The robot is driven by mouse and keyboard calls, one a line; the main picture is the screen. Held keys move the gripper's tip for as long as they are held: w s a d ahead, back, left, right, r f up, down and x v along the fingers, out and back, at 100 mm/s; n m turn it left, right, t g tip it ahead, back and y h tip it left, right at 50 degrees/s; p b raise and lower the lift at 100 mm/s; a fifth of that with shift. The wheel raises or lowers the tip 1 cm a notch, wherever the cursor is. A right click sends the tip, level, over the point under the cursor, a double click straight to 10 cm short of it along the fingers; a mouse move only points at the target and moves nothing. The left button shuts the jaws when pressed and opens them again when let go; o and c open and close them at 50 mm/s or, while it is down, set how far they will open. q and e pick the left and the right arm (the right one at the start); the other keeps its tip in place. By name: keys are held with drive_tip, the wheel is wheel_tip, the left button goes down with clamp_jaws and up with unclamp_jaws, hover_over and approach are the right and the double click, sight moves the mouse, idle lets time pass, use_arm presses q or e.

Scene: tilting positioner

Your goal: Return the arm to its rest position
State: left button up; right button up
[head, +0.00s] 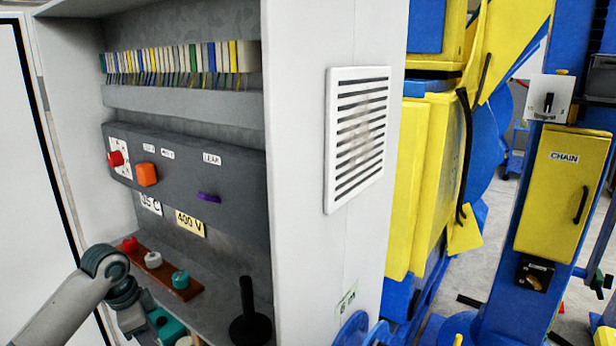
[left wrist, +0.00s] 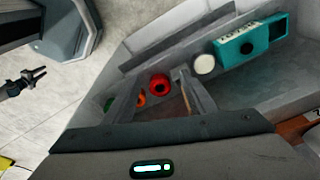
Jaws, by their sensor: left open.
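My left arm (head: 75,305) comes in from the lower left in the head view. Its wrist is inside the lower part of the open grey cabinet, close to a shelf with red, white and teal knobs. In the head view its fingers are not clearly seen. In the left wrist view my left gripper (left wrist: 160,92) has its two fingers spread apart, with nothing held between them. Beyond the fingers are a red round part (left wrist: 159,85), a white round part (left wrist: 204,64) and a teal box (left wrist: 248,46) with a dark round opening. My right gripper is not in view.
The cabinet's side wall (head: 300,200) stands right of the arm. Inside are a dark control panel (head: 240,170), a red-brown knob strip (head: 185,289) and a black upright handle (head: 249,312). Yellow and blue machinery (head: 430,180) stands further right. Pale floor (left wrist: 50,105) shows left in the wrist view.

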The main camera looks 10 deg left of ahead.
use_arm(q)
drive_tip(key=s+d+f+n, duration=0.2)
drive_tip(key=s+d+f, duration=1.15)
drive_tip(key=f, duration=0.35)
drive_tip(key=s+d+f+n+t+y, duration=0.1)
drive_tip(key=s+d+n, duration=0.2)
drive_tip(key=s, duration=0.6)
drive_tip(key=s+d+f+n+t, duration=0.1)
drive_tip(key=s+d+n, duration=0.25)
drive_tip(key=s, duration=0.65)
wheel_tip(320, 180, down, 34)
drive_tip(key=s+g+b, duration=0.1)
drive_tip(key=s+b, duration=0.1)
drive_tip(key=b, duration=0.4)
drive_tip(key=s+a+f+b, duration=0.1)
drive_tip(key=s+f+b, duration=0.1)
drive_tip(key=s+f, duration=0.6)
drive_tip(key=s+a+f+m+g+b, duration=0.1)
drive_tip(key=s+f+b, duration=0.1)
drive_tip(key=s+f, duration=0.7)
wheel_tip(320, 180, down, 5)
drive_tip(key=shift+s+a+f+g, duration=0.1)
drive_tip(key=shift+s+a+g, duration=0.05)
drive_tip(key=shift+a+g, duration=0.2)
